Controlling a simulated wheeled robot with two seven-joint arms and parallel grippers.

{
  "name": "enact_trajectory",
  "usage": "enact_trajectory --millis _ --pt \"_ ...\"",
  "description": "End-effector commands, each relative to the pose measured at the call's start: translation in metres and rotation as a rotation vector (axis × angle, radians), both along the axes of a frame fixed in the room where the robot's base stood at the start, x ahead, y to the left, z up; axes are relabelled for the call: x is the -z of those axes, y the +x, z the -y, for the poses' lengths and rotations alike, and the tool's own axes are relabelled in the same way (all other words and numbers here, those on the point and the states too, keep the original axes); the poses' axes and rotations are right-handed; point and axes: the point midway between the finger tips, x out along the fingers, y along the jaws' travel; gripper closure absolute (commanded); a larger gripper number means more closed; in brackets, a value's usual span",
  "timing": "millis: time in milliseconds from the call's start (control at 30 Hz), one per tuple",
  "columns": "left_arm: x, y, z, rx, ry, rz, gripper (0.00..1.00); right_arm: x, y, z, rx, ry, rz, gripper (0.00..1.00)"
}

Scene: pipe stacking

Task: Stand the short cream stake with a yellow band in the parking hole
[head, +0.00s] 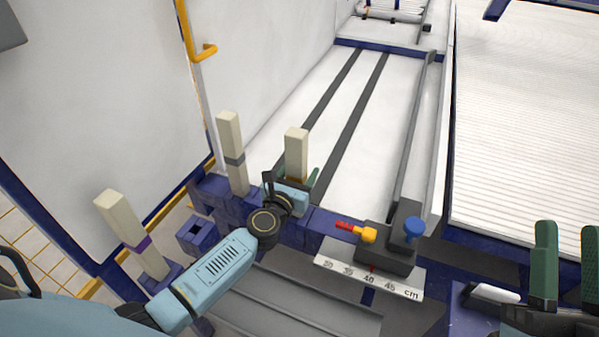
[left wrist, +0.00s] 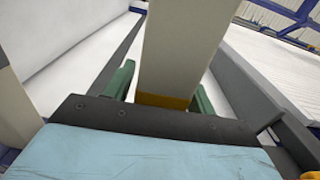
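The short cream stake (head: 297,152) stands upright at the far edge of the blue frame. Its yellow band (left wrist: 163,101) shows low on it in the left wrist view. My left gripper (head: 295,183) is at the lower part of this stake, with a green finger on each side. Whether the fingers press on it or leave a small gap cannot be told, and the stake's foot is hidden. A blue block with an empty square hole (head: 195,232), which looks like the parking hole, is left of my left gripper. My right gripper (head: 567,275) is open and empty at the lower right.
A cream stake with a grey band (head: 231,150) stands left of the short one. A cream stake with a purple band (head: 130,230) stands nearer, beside my left arm. A stop block with a blue knob (head: 414,228) and a scale (head: 345,278) are to the right.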

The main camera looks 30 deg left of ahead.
Motion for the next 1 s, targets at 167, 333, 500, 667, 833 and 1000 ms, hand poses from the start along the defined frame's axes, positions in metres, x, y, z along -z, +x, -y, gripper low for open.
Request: enact_trajectory --millis 167,333,500,667,833,1000 --pt "0.000 0.000 0.000 0.000 0.000 0.000 0.69 0.000 0.000 0.000 0.000 0.000 0.000 0.64" --pt "0.000 0.000 0.000 0.000 0.000 0.000 0.91 0.000 0.000 0.000 0.000 0.000 -0.001 0.64" --pt "-0.002 0.000 0.000 0.000 0.000 0.000 0.93 0.002 0.002 0.000 0.002 -0.007 -0.023 0.64" --pt "-0.007 0.000 0.000 0.000 0.000 0.001 0.93 0.012 0.009 0.000 0.005 -0.034 -0.106 0.64" --pt "-0.013 0.000 0.000 0.000 0.000 0.002 0.93 0.024 0.015 0.000 0.010 -0.064 -0.198 0.64" --pt "-0.018 0.000 0.000 0.000 0.000 0.002 0.93 0.037 0.020 0.000 0.014 -0.092 -0.290 0.64"
